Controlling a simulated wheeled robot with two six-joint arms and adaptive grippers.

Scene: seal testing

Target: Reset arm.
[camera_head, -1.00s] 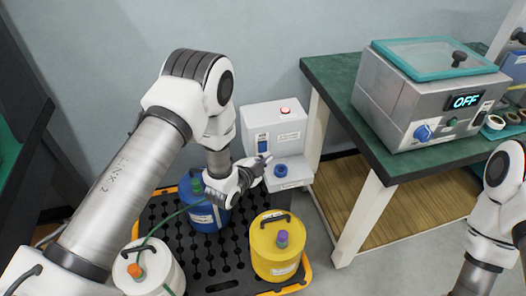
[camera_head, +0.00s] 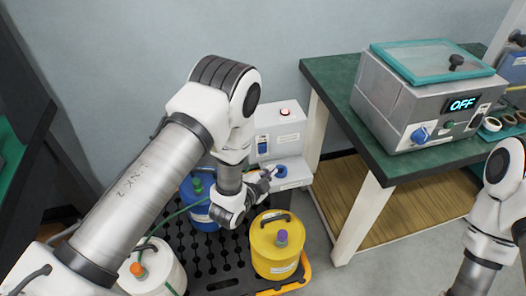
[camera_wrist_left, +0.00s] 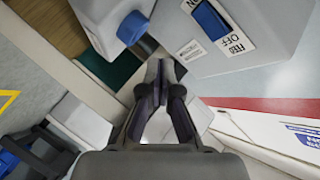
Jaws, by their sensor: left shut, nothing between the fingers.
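My left gripper (camera_head: 268,178) is in front of the white machine, above and between the blue and yellow canisters. In the left wrist view its fingers (camera_wrist_left: 160,75) are together and hold nothing. My left arm comes in from the left. The right arm shows at the right edge, but its gripper is out of view.
The white machine (camera_head: 282,130) has a red button and a blue switch (camera_wrist_left: 210,18). A blue canister (camera_head: 200,212), a yellow canister (camera_head: 275,252) and a white canister (camera_head: 155,270) stand at the black pallet (camera_head: 215,262). A green-topped table (camera_head: 330,75) carries a metal box (camera_head: 400,105) reading OFF.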

